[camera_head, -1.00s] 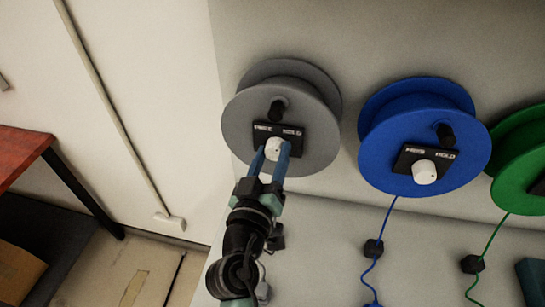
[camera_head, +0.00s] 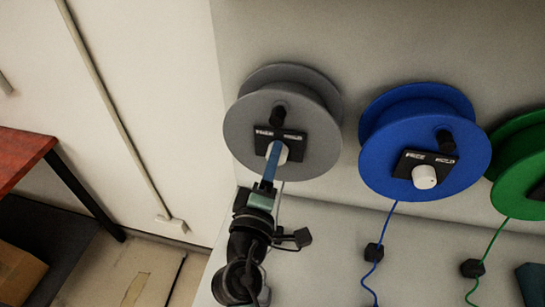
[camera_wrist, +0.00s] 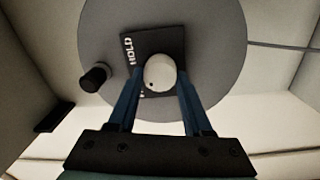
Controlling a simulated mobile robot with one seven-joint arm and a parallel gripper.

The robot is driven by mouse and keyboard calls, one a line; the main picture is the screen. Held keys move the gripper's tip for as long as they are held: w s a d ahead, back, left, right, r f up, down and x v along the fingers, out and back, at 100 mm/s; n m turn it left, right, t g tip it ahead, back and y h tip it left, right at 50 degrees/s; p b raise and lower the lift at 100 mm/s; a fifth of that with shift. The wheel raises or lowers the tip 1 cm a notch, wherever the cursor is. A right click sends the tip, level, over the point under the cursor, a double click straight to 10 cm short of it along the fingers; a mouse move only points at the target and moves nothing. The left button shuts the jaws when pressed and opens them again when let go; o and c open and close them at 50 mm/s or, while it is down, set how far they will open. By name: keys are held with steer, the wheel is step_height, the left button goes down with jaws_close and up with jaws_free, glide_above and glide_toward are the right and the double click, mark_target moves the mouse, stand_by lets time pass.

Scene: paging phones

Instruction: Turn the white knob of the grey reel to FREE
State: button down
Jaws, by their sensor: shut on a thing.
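The grey reel (camera_head: 240,135) is mounted at the left of the row. Its black plate (camera_head: 296,138) carries the labels FREE on the left and HOLD on the right. The white knob (camera_head: 283,156) sits at the plate's lower middle. My gripper (camera_head: 275,152) is shut on the knob, with its blue fingers nearly in line in the head view. In the wrist view the fingers (camera_wrist: 158,76) flank the white knob (camera_wrist: 160,71) on both sides. HOLD is readable there; the other label is mostly hidden. I cannot tell which label the knob points to.
A black crank handle (camera_head: 278,115) sticks out above the plate; it also shows in the wrist view (camera_wrist: 94,78). A blue reel (camera_head: 385,150) and a green reel (camera_head: 510,185) stand to the right. A red-topped table (camera_head: 20,150) is far left.

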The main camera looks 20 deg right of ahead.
steer(key=shift+n+p, duration=0.3)
steer(key=shift+n, duration=0.9)
steer(key=shift+f, duration=0.1)
steer(key=shift+c, duration=1.6)
jaws_free()
steer(key=b+v, duration=0.4)
steer(key=v, duration=0.9)
